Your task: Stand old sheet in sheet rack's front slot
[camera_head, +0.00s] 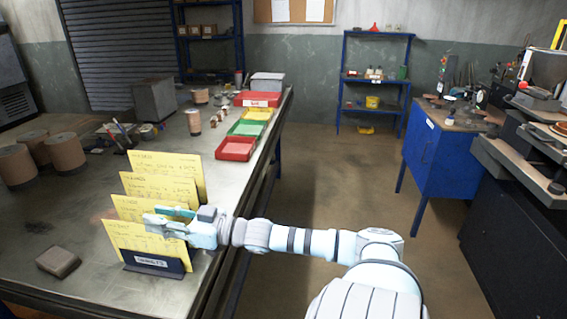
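A dark blue sheet rack (183,267) with a white label on its front stands near the right edge of the bench. Several yellow written sheets stand in it, one behind another. The front sheet (125,236) stands upright just behind the labelled front; I cannot tell which sheet is the old one. Other sheets (152,161) rise higher behind it. My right gripper (160,217) reaches in from the right, at the upper right of the front sheet, with its fingers along the top edge. Whether they are closed on the sheet is unclear. My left gripper is not in view.
A brown block (58,261) lies on the bench (100,290) left of the rack. Red (236,149), green and yellow trays line the bench's right edge behind the rack. Brown cylinders (65,152) stand at the left. The floor right of the bench is clear.

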